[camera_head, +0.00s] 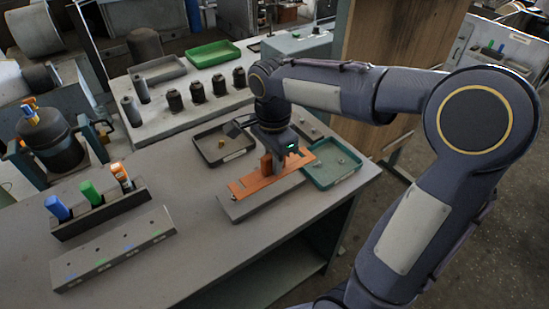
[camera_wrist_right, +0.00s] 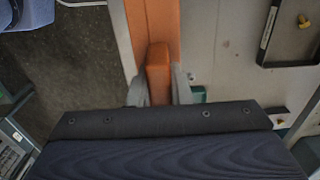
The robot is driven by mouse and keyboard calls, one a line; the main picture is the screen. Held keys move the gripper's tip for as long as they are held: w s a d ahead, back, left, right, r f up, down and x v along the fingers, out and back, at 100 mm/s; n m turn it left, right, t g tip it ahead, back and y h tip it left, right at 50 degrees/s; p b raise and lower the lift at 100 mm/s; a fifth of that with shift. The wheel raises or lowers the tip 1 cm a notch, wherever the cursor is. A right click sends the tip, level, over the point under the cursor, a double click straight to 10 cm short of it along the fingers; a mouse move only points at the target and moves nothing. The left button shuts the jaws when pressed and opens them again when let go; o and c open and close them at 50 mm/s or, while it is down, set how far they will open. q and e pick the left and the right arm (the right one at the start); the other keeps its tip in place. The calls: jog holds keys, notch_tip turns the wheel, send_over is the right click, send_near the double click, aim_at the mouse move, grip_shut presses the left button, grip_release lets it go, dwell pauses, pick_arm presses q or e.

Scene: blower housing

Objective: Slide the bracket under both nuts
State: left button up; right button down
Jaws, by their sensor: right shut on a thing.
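The orange bracket (camera_head: 258,186) lies along the top of a long grey block (camera_head: 243,212) on the bench. It has an upright orange tab, and slots seem to show near its left end. My right gripper (camera_head: 273,165) is above the bracket and shut on the tab. In the right wrist view the two fingers (camera_wrist_right: 161,85) pinch the tab from both sides, and the flat orange strip (camera_wrist_right: 152,20) runs away beyond it. The nuts are too small to make out clearly, so I cannot tell whether the bracket is under them. My left gripper is out of view.
A dark tray (camera_head: 199,146) with a small yellow piece stands behind the block. A green tray (camera_head: 318,183) stands close at the right. The front middle bench is clear.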

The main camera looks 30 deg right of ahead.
jog(key=shift+w+f+b, duration=0.2)
jog(key=shift+f+b, duration=1)
jog(key=shift+f, duration=0.6)
jog(key=shift+w+f+b, duration=0.25)
jog(key=shift+f+b, duration=1)
jog(key=shift+f, duration=0.55)
jog(key=shift+w+f+b, duration=0.2)
jog(key=shift+f+b, duration=1)
jog(key=shift+f, duration=0.6)
jog(key=shift+f, duration=0.1)
jog(key=shift+a+f, duration=0.1)
jog(key=shift+f, duration=0.25)
jog(key=shift+w, duration=0.25)
jog(key=shift+w, duration=1.1)
jog(key=shift+a, duration=0.1)
jog(key=shift+w+p, duration=0.55)
jog(key=shift+w, duration=0.1)
jog(key=shift+w+f, duration=0.1)
jog(key=shift+w, duration=0.05)
